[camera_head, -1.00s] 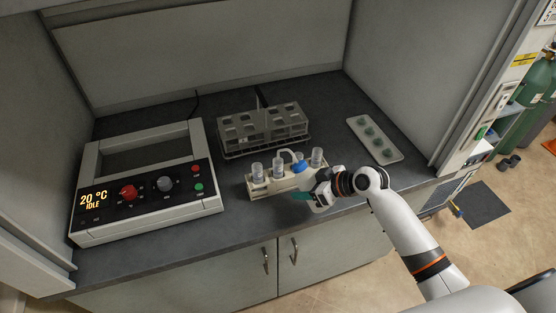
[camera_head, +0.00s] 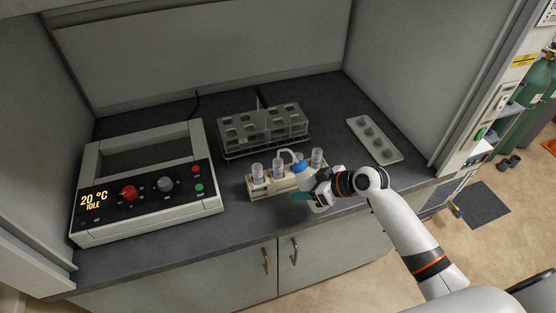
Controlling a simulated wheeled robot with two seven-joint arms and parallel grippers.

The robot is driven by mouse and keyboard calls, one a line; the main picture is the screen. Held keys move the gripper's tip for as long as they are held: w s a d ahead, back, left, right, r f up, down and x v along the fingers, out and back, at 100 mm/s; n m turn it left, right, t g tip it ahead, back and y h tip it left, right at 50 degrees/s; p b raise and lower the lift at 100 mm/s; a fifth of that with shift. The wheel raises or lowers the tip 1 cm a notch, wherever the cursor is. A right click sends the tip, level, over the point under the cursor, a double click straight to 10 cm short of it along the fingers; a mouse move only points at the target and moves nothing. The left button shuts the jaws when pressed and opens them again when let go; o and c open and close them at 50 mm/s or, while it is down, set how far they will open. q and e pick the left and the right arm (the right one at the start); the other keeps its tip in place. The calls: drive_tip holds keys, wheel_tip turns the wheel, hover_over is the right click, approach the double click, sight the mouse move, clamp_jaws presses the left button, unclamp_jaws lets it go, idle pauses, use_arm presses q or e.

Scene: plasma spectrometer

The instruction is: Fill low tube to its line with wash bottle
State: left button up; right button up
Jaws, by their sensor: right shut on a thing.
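My right gripper (camera_head: 310,193) is shut on the wash bottle (camera_head: 304,176), which has a blue cap and a thin bent white spout. The bottle is held upright or nearly so at the front right of a small beige rack (camera_head: 260,191). The spout reaches left over the middle tube (camera_head: 279,161) in that rack. I cannot tell whether its tip is inside the tube. Another clear tube (camera_head: 257,172) stands at the rack's left and one more (camera_head: 317,156) at its right. Liquid levels and fill lines are too small to tell. My left gripper is not in view.
A heater unit (camera_head: 150,212) with a display reading 20 °C IDLE stands at the left. A larger grey rack (camera_head: 262,133) stands behind the small one. The counter (camera_head: 215,245) is clear in front.

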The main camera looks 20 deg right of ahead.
sight(310, 173)
drive_tip(key=shift+r+p, duration=2.4)
drive_tip(key=shift+r, duration=0.55)
drive_tip(key=shift+w, duration=0.15)
